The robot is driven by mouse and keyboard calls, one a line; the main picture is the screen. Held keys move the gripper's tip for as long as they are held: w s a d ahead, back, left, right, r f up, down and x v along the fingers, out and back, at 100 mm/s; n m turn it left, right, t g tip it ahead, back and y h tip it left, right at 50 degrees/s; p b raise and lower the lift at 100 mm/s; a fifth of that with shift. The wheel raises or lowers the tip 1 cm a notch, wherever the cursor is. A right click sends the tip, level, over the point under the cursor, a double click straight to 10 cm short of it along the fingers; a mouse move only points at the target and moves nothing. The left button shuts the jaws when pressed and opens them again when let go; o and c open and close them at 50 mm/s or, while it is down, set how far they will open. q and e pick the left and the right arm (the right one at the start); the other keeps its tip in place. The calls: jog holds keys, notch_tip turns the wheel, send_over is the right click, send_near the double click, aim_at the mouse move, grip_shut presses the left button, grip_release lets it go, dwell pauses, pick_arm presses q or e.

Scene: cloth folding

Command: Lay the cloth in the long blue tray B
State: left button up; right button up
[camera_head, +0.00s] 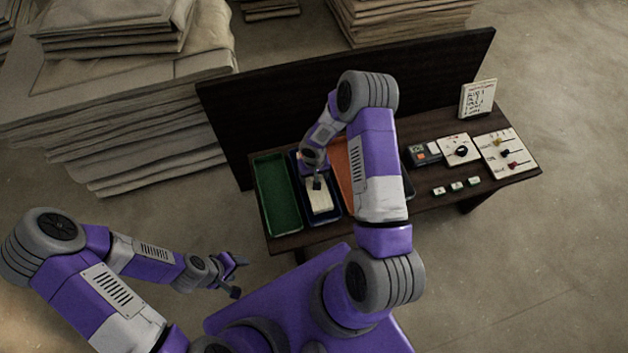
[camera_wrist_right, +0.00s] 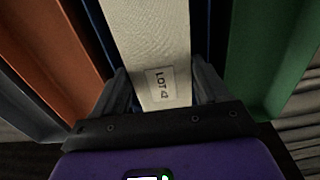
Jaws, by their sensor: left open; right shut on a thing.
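The cream cloth (camera_head: 320,201) is a narrow folded strip with a printed label. It lies lengthwise within the outline of the long dark blue tray (camera_head: 336,214); I cannot tell whether it rests on the tray floor. My right gripper (camera_head: 317,182) is over this tray, shut on the cloth. In the right wrist view the cloth (camera_wrist_right: 153,45) runs between the two fingers (camera_wrist_right: 163,90), with the label near them and blue tray showing beside it. My left gripper (camera_head: 238,276) is open and empty, in front of the table and away from the trays.
A green tray (camera_head: 277,196) is left of the blue one, and an orange tray (camera_head: 343,165) is right, partly behind my right arm. A dark board (camera_head: 270,105) stands behind.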

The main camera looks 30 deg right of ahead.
notch_tip(320, 180, down, 3)
jog(key=shift+r+b, duration=0.2)
jog(key=shift+b, duration=0.15)
jog(key=shift+r, duration=0.1)
jog(key=o, duration=0.9)
